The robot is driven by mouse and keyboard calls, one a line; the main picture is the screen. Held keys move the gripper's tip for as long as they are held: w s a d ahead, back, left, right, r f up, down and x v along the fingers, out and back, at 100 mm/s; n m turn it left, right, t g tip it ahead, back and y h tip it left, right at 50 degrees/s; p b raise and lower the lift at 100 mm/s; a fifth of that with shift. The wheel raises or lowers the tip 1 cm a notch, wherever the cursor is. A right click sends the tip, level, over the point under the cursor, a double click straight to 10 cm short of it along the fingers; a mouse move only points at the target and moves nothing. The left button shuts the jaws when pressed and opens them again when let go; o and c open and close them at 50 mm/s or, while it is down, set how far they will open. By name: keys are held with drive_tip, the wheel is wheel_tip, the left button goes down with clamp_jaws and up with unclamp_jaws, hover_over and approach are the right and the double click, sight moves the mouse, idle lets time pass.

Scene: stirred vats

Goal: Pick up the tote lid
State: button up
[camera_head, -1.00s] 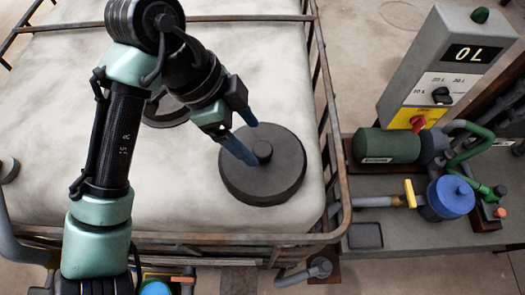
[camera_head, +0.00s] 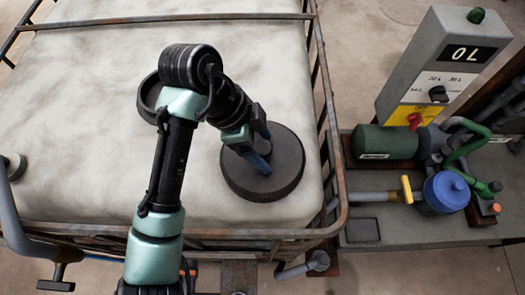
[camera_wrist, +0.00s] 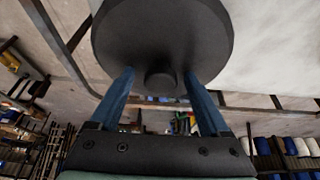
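The tote lid (camera_head: 287,176) is a dark round disc with a short central knob. It lies flat on top of the pale tote (camera_head: 80,130), near its right front corner. My gripper (camera_head: 265,148) is over the lid, and its blue fingers hide the knob in the head view. In the wrist view, the lid (camera_wrist: 165,35) fills the top and its knob (camera_wrist: 160,79) shows between the two fingertips. The fingers of my gripper (camera_wrist: 158,76) are spread, with a visible gap on each side of the knob.
A rusty metal cage rail (camera_head: 230,234) surrounds the tote. A dark ring-shaped opening (camera_head: 149,92) on the tote is partly behind my arm. To the right stand a grey control box (camera_head: 440,65), a green pump motor (camera_head: 385,141) and a blue-capped part (camera_head: 447,190).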

clamp_jaws()
idle(0.3)
